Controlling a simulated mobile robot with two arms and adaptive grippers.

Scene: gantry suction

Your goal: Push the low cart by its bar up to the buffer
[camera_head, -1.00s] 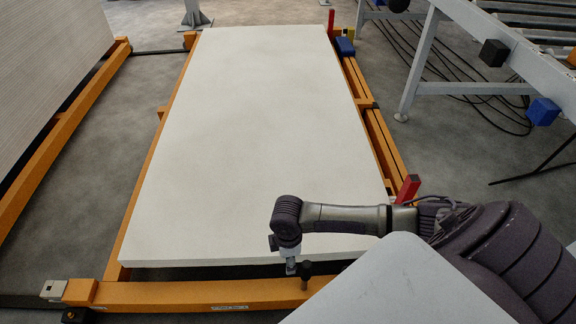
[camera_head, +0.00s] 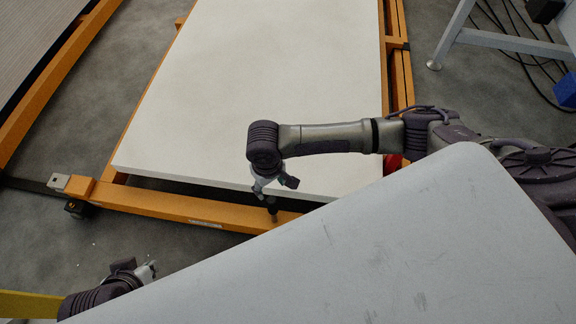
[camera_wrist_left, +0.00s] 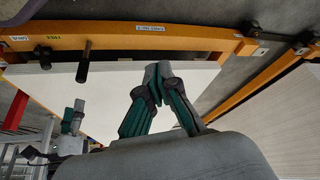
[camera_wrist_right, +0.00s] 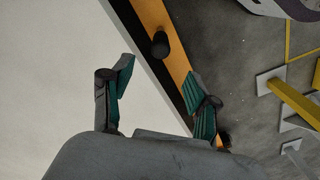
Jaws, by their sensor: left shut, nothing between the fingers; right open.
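The low cart has an orange frame (camera_head: 190,206) and carries a large white panel (camera_head: 270,75). Its near orange beam bears a small label and a dark upright peg (camera_head: 272,207). The peg also shows in the left wrist view (camera_wrist_left: 84,62) and the right wrist view (camera_wrist_right: 160,44). My right gripper (camera_head: 268,190) is open and empty over the panel's near edge, beside the peg; I cannot tell whether it touches. My left gripper (camera_head: 152,269) is shut and empty, low at the left, apart from the beam. I cannot make out the buffer.
Another orange frame with a grey ribbed stack (camera_head: 30,40) stands at the left. A grey metal stand (camera_head: 450,35) with cables is at the upper right. A red part (camera_head: 392,163) is partly hidden behind my right arm.

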